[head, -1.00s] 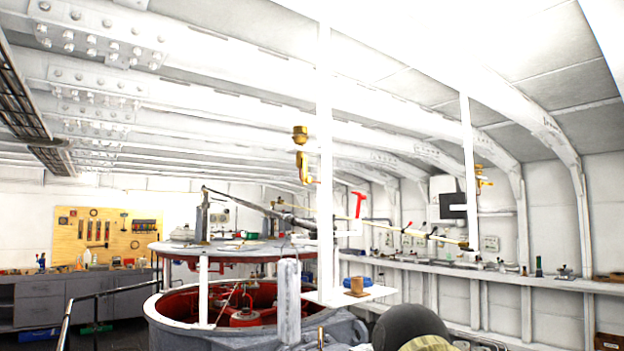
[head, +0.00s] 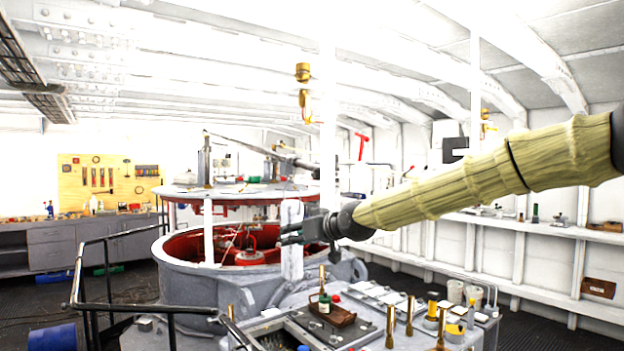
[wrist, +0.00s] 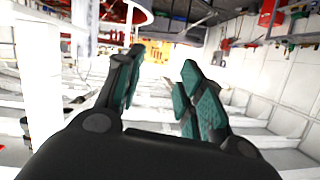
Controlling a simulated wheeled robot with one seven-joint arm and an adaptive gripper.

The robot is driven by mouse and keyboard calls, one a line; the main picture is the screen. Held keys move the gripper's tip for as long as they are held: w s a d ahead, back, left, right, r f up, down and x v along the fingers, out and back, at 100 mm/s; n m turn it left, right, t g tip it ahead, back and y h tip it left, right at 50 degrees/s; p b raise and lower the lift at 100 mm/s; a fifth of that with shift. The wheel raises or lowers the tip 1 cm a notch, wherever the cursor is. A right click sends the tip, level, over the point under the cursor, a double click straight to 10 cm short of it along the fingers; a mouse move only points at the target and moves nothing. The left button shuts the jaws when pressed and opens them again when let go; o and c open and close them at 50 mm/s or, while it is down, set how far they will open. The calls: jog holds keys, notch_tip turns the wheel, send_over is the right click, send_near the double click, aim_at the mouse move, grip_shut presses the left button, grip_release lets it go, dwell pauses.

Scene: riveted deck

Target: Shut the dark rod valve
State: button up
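I cannot tell for certain which thing is the dark rod valve. A long dark sloping rod (head: 262,150) runs above the round red-and-grey machine (head: 245,191), from a post on its top, in the head view. A red T-shaped handle (head: 362,143) shows to the right of it, beyond a white post. My gripper (head: 285,234) is in front of the machine and points left. It also shows in the wrist view (wrist: 158,88), where its two teal-padded fingers stand apart with nothing between them. No valve can be made out close to the fingers.
A bench with upright brass rods (head: 390,325) and a small bottle (head: 324,302) stands below my arm. Brass fittings (head: 303,73) hang beside a white post. A dark railing (head: 90,270) is at left. A shelf (head: 520,222) runs along the right wall.

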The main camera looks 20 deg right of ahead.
jog(key=s+d+r+t, duration=0.1)
jog(key=d+r, duration=0.1)
jog(key=r, duration=0.6)
jog(key=s+d+r+t, duration=0.1)
jog(key=d+r, duration=0.1)
jog(key=r, duration=0.5)
jog(key=t, duration=0.2)
send_near(314, 118)
jog(key=shift+n, duration=0.4)
jog(key=shift+p+x, duration=2.8)
jog(key=shift+x, duration=2.5)
jog(key=shift+f, duration=0.1)
jog(key=shift+a, duration=0.1)
grip_shut()
